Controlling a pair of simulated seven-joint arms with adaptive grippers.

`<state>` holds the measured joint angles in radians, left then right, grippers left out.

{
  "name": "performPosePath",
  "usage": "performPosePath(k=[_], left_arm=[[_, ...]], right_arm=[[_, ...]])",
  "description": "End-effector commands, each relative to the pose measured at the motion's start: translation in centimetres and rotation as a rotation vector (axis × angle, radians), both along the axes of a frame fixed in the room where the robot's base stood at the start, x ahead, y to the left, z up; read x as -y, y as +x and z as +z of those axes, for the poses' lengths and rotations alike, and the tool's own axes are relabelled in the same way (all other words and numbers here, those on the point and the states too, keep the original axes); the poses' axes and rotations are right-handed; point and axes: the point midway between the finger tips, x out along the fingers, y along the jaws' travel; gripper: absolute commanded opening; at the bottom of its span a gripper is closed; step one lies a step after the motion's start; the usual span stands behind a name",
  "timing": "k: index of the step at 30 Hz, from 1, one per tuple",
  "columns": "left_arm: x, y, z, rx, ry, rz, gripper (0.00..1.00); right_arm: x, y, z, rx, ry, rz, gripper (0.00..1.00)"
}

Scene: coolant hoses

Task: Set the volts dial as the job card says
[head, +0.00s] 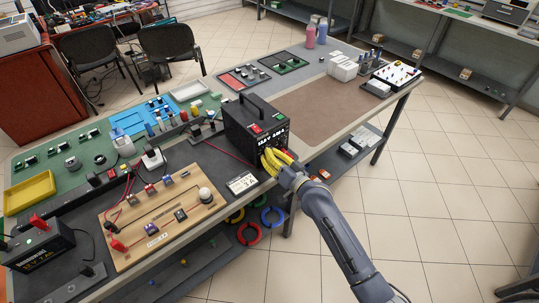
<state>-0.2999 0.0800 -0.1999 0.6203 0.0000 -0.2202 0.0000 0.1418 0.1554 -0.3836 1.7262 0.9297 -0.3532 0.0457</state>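A black power supply box (240,130) with a top handle and a red patch on top stands mid-table. My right gripper (267,158), with yellow fingers, is at the lower part of this panel. The fingers cover the panel there, so the volts dial is hidden and I cannot tell whether they are closed on it. My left gripper is not in view.
A wooden circuit board (145,243) with wires and parts lies left of the card. A black battery (38,250) with a red clamp stands at lower left. A brown mat (325,105) right of the box is mostly clear. Coloured hose rings (248,234) are below the table edge.

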Motion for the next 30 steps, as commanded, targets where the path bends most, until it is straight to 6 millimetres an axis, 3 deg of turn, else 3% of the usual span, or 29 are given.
performPosePath(k=[1, 10, 20, 30], left_arm=[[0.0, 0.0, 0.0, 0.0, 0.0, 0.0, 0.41], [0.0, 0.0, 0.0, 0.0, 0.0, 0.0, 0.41], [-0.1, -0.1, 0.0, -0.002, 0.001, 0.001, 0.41], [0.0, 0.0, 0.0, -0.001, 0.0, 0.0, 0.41]], right_arm=[[0.0, 0.0, 0.1, 0.001, 0.001, 0.0, 0.08], [0.0, 0.0, 0.0, 0.0, 0.0, 0.0, 0.41], [0.3, -0.4, 0.0, 0.001, -0.001, 0.0, 0.41], [3.2, -4.8, 0.0, 0.0, -0.003, 0.001, 0.41]])
